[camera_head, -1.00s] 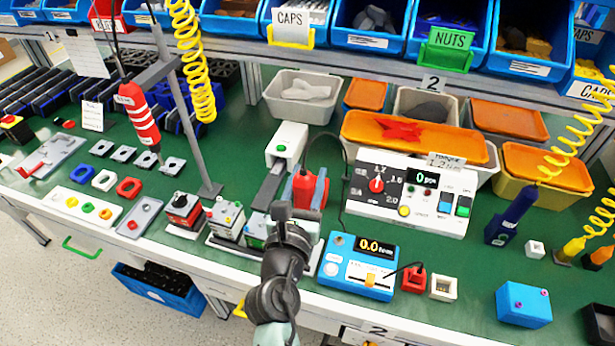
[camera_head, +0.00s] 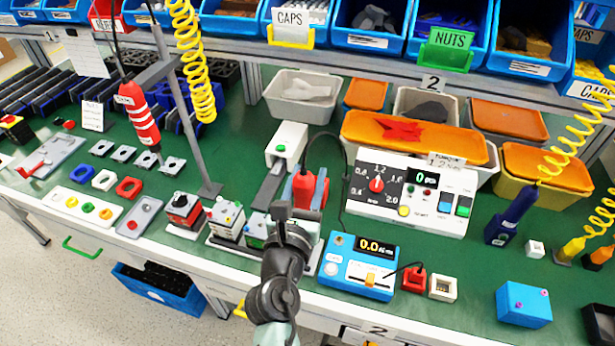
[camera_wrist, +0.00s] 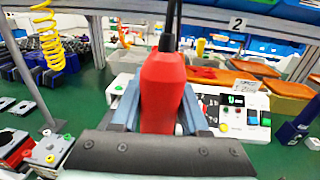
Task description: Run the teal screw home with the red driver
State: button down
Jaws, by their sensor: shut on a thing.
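The red driver (camera_head: 308,190) is upright in my gripper (camera_head: 296,207), above the front middle of the green bench. In the wrist view its red body (camera_wrist: 163,90) fills the middle, between the two grey-blue fingers. A dark cable leaves its top. Its tip is hidden behind my gripper. A small block with a green side (camera_head: 256,231) stands just left of my gripper, partly covered by it. A similar pale block (camera_head: 226,219) with coloured screw heads is further left. I cannot pick out the teal screw for certain.
A white controller (camera_head: 412,192) with a dial and a display reading 0 stands right of the driver. A blue meter (camera_head: 357,266) reading 0.0 is in front of it. A red-and-white tool (camera_head: 138,118) hangs at left. A white feeder (camera_head: 287,143) is behind.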

jog(key=shift+f+b, duration=0.6)
jog(key=shift+f, duration=0.4)
dwell(2.1)
jog(key=shift+r, duration=0.1)
notch_tip(320, 180, up, 4)
jog(key=p, duration=0.5)
jog(key=shift+r, duration=0.25)
jog(key=shift+w, duration=0.2)
